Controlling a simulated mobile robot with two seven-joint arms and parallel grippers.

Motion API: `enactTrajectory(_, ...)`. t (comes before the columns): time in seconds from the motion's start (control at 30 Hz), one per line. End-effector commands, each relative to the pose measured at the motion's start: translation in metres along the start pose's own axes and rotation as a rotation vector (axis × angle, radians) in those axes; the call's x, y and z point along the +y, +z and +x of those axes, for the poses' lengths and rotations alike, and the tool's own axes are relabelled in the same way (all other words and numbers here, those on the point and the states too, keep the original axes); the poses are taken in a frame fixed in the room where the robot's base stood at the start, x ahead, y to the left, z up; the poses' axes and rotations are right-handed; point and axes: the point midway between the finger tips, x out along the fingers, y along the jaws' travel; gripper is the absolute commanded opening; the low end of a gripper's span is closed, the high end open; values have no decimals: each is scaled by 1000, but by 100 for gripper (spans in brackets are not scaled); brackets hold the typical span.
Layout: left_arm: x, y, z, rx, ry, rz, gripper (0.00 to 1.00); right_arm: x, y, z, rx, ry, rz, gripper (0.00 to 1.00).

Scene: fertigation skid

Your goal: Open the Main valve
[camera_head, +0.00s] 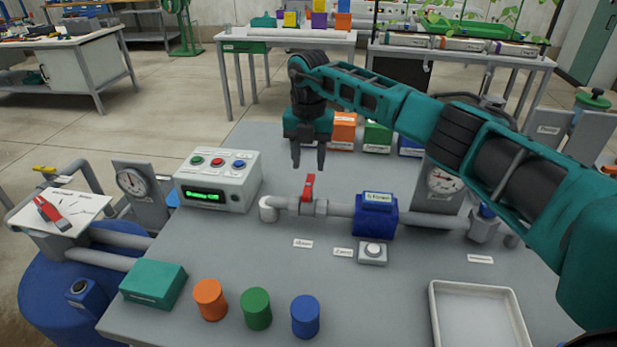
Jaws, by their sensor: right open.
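A valve with a red lever (309,187) sits on the grey pipe (338,209) that runs across the bench. The lever points away from me, crosswise to the pipe. Its small label is too blurred to read, so I cannot confirm by name that it is the Main valve. My right gripper (308,161) points down, just beyond the lever in the picture. Its two fingers are apart with nothing between them, and I see no contact with the lever. My left gripper is not in view.
A control box (217,180) with a green display stands left of the valve. A blue flow meter (375,214) sits on the pipe to its right. A push button (372,252), coloured cylinders (256,309) and a white tray (480,316) are nearer.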

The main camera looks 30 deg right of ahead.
Motion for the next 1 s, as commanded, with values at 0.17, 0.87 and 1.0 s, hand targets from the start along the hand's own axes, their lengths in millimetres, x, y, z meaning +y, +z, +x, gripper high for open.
enactTrajectory(0.17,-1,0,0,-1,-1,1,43,0,-1,34,2,-1,-2,45)
enactTrajectory(0.87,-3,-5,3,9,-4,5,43,0,0,59,0,0,-2,31)
enactTrajectory(1.0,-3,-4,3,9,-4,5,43,0,0,59,0,0,-2,18)
